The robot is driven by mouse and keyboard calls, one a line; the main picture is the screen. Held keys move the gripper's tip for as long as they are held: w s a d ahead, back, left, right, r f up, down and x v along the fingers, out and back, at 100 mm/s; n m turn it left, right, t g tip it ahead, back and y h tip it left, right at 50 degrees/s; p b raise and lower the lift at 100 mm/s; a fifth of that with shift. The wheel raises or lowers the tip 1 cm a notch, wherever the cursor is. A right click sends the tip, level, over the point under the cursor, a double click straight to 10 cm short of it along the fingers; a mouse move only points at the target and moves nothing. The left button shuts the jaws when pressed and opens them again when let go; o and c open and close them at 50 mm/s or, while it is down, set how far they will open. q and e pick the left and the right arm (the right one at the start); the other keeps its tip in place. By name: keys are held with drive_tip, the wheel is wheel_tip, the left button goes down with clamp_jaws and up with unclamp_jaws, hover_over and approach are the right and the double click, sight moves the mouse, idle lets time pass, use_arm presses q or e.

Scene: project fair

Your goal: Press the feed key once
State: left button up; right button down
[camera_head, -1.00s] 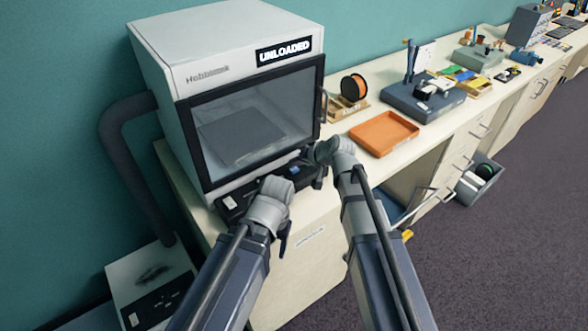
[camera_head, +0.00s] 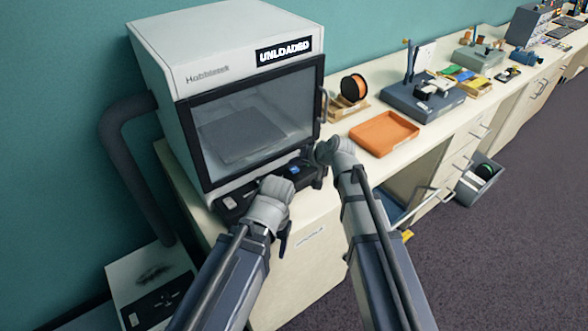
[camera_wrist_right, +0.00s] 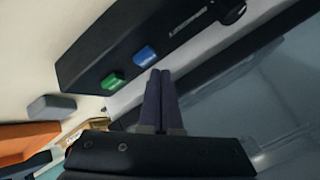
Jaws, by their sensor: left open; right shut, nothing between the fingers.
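The white cabinet machine (camera_head: 225,50) has a glass front and a sign (camera_head: 284,51) reading "UNLOADED". Its dark control panel (camera_head: 232,206) runs below the door. The panel carries a blue key (camera_head: 294,169); the right wrist view shows this blue key (camera_wrist_right: 145,56) beside a green key (camera_wrist_right: 112,80). I cannot read which is the feed key. My right gripper (camera_wrist_right: 160,73) is shut and empty, its tips close beside the blue key; I cannot tell whether they touch. My right gripper (camera_head: 319,165) is at the panel's right end. My left gripper (camera_head: 282,236) is open before the panel, fingers partly hidden.
An orange tray (camera_head: 384,134) and an orange spool (camera_head: 353,87) stand on the counter right of the machine. A grey block (camera_wrist_right: 50,107) shows near the panel in the wrist view.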

drive_tip(key=shift+f, duration=0.1)
drive_tip(key=shift+f+b, duration=0.3)
drive_tip(key=shift+b, duration=0.15)
drive_tip(key=shift+f+b, duration=0.3)
drive_tip(key=shift+f, duration=0.05)
idle(0.4)
drive_tip(key=shift+s+d+f+b, duration=0.2)
drive_tip(key=shift+s+f+b, duration=0.15)
drive_tip(key=shift+b, duration=0.3)
idle(0.5)
